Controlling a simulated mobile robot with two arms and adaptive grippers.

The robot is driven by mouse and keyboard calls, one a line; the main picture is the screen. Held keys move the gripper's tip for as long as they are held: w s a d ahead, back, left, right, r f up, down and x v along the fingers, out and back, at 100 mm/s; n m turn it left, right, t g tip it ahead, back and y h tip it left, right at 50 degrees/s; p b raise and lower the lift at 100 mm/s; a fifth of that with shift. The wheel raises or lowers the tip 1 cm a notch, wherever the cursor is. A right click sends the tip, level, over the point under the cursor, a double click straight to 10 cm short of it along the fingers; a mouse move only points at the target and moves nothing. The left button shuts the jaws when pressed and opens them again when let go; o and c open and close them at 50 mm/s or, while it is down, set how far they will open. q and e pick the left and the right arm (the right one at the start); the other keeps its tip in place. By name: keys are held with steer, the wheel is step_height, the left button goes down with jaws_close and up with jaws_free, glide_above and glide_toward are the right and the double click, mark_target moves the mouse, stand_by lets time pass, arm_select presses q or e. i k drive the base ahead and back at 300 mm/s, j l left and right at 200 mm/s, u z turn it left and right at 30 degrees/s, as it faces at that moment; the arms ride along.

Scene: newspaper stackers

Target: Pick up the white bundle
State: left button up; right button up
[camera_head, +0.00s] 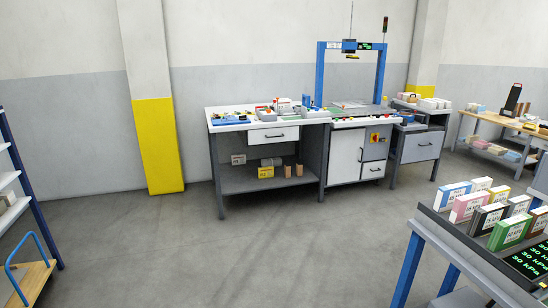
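Neither of my grippers is in view. Several labelled bundles stand upright on a dark-topped table (462,240) at the right. Among them are a blue bundle (452,194), a pink bundle (467,208), a black bundle (487,219) and a green bundle (510,233). Behind these, a white bundle (481,184) shows partly. Another pale block (519,205) stands farther right, partly hidden by the black and green ones. I cannot tell which of the two pale ones is the task's white bundle.
A white-and-grey workbench (265,184) with a blue gantry (320,72) stands against the back wall. A wooden-topped table (472,123) is at the far right. A shelf rack (22,175) and a wood-decked cart (35,280) are at the left. The middle floor is clear.

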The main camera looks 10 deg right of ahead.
mark_target(430, 105)
steer(key=i+j, duration=0.1)
steer(key=i, duration=0.45)
steer(key=i+j+z, duration=0.1)
steer(key=i, duration=0.5)
steer(key=i+j, duration=0.15)
steer(key=i, duration=0.4)
steer(key=i+j+z, duration=0.1)
steer(key=i, duration=0.45)
steer(key=i+l+z, duration=0.35)
steer(key=i, duration=0.35)
steer(key=i+l+z, duration=0.1)
steer(key=i+z, duration=0.25)
steer(key=i, duration=0.35)
steer(key=i+j+z, duration=0.1)
steer(key=i+z, duration=0.25)
steer(key=i, duration=0.35)
steer(key=i+j+z, duration=0.35)
steer(key=i, duration=0.35)
steer(key=i+l, duration=0.15)
steer(key=i, duration=0.55)
steer(key=i+l, duration=0.15)
steer(key=i, duration=0.55)
steer(key=i+l+z, duration=0.1)
steer(key=i, duration=0.55)
steer(key=i+l+u, duration=0.1)
steer(key=i+l, duration=0.25)
